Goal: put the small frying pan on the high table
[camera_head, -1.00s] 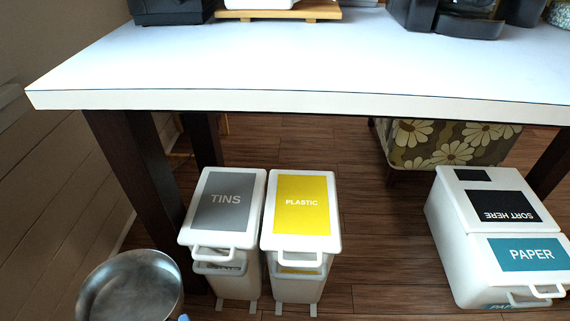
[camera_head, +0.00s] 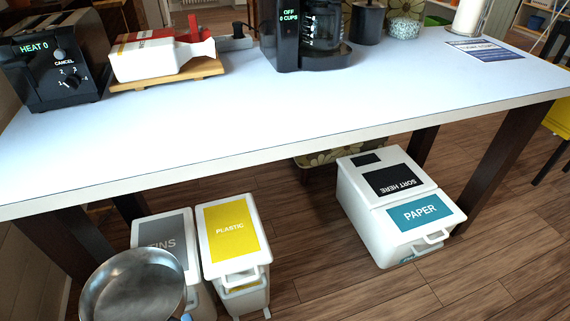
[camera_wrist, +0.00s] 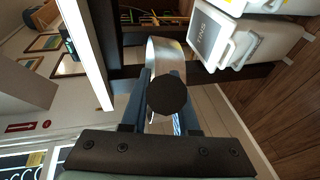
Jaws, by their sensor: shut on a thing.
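The small frying pan (camera_head: 135,288) is a round metal pan at the lower left of the head view, its inside facing up. It is below the level of the tabletop and in front of the tins bin. The high table (camera_head: 300,118) has a white top and dark legs. In the wrist view the pan's metal side (camera_wrist: 163,52) shows beyond my gripper (camera_wrist: 166,78). The blue fingers are shut on the pan, with a dark round part between them, perhaps the handle's end. In the head view only a bit of blue shows at the pan's right edge.
On the table stand a toaster (camera_head: 52,62), a red and white item on a wooden board (camera_head: 165,75), and a coffee maker (camera_head: 300,38). The front middle of the top is clear. Bins for plastic (camera_head: 232,240) and paper (camera_head: 400,205) stand below.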

